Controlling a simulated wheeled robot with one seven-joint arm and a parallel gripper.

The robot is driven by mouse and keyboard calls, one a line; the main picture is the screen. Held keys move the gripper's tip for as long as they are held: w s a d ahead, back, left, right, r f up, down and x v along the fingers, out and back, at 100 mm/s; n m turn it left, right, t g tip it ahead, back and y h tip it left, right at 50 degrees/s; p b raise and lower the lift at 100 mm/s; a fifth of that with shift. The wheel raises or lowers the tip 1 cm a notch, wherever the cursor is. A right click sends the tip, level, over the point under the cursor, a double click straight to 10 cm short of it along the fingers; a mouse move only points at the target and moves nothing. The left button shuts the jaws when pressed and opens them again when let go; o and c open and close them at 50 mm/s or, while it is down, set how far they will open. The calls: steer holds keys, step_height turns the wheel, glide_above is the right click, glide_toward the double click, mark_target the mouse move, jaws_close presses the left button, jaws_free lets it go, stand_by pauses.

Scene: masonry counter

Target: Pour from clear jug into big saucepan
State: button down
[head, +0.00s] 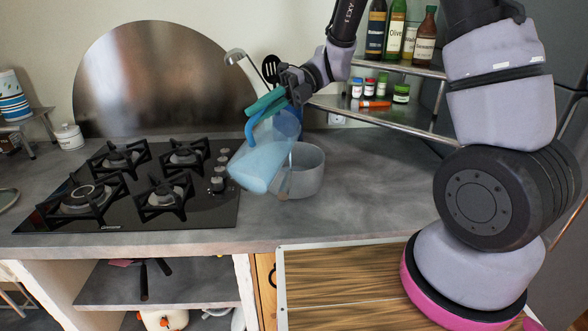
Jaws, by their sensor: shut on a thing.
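The clear jug (262,160), tinted light blue with a blue handle, is off the counter and tilted. Its base points down to the lower left and its upper end leans right, toward the big saucepan. My gripper (268,103) is shut on the jug at its handle, coming in from the upper right. The big saucepan (308,172) is grey and stands upright on the counter, right of the hob. The jug hides its left part. The saucepan's inside and any liquid flow cannot be made out.
A black gas hob (135,185) lies to the left. A ladle (236,57) and a slotted spoon (271,68) stand behind the jug. A metal shelf (380,112) with bottles and jars is at the back right. The counter (375,190) right of the saucepan is clear.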

steer(key=shift+w+d+r+g+p, duration=0.15)
steer(key=shift+w+d+g+p, duration=0.35)
steer(key=shift+p, duration=0.7)
stand_by(1.6)
steer(key=shift+w+d+m+y, duration=0.2)
steer(key=shift+w+d+y, duration=0.1)
steer(key=shift+w, duration=0.3)
steer(key=shift+w+d+m+y, duration=0.2)
steer(key=shift+w+d+y, duration=0.1)
steer(key=shift+w, duration=0.3)
stand_by(3.4)
